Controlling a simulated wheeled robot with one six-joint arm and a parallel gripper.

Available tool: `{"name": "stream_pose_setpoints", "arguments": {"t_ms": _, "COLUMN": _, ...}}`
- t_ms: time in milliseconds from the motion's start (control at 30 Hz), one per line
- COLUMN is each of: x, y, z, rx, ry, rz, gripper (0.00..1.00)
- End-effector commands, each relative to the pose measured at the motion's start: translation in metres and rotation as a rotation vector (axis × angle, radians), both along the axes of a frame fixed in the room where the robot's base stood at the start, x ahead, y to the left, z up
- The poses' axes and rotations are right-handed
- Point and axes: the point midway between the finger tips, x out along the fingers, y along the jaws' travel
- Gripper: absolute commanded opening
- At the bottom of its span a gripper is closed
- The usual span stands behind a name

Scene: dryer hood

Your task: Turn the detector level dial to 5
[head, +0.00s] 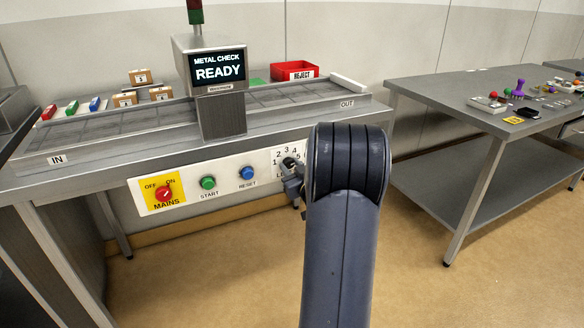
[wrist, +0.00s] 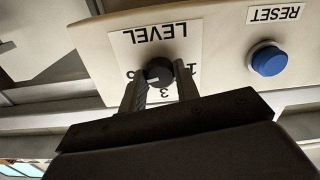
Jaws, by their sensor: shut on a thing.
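The level dial (wrist: 158,72) is a round black knob on a white label (wrist: 120,42) that reads LEVEL, upside down in the wrist view. My gripper (wrist: 159,80) is shut on the dial, one finger on each side. A small pale mark shows on the knob's left part, toward the side of the 5 in that view. The exact number it meets is too small to tell. In the head view the dial (head: 289,162) sits at the right of the front panel, with numbers 1 to 5 around it, partly hidden by my gripper (head: 292,176) and arm.
Left of the dial are the blue RESET button (head: 247,172), green START button (head: 208,183) and red MAINS knob (head: 165,193). The screen (head: 218,67) reads METAL CHECK READY. Boxes (head: 141,76) and a red REJECT tray (head: 294,71) are above. A side table (head: 440,90) stands right.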

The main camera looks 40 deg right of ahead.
Motion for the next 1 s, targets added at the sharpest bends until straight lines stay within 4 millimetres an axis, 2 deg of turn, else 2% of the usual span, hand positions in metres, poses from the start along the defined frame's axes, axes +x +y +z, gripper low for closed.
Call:
{"name": "stream_pose_setpoints", "arguments": {"t_ms": 133, "x": 0.000, "y": 0.000, "z": -0.001, "rx": 0.003, "ry": 0.002, "rz": 0.000, "gripper": 0.07}}
{"name": "stream_pose_setpoints", "arguments": {"t_ms": 167, "x": 0.000, "y": 0.000, "z": -0.001, "rx": 0.003, "ry": 0.002, "rz": 0.000, "gripper": 0.31}}
{"name": "stream_pose_setpoints", "arguments": {"t_ms": 433, "x": 0.000, "y": 0.000, "z": -0.001, "rx": 0.000, "ry": 0.001, "rz": 0.000, "gripper": 0.52}}
{"name": "stream_pose_setpoints", "arguments": {"t_ms": 767, "x": -0.007, "y": 0.001, "z": 0.001, "rx": -0.001, "ry": 0.000, "rz": -0.001, "gripper": 0.52}}
{"name": "stream_pose_setpoints", "arguments": {"t_ms": 867, "x": -0.019, "y": 0.004, "z": 0.001, "rx": -0.001, "ry": 0.002, "rz": -0.001, "gripper": 0.52}}
{"name": "stream_pose_setpoints", "arguments": {"t_ms": 1000, "x": -0.047, "y": 0.010, "z": 0.001, "rx": 0.000, "ry": 0.001, "rz": -0.003, "gripper": 0.52}}
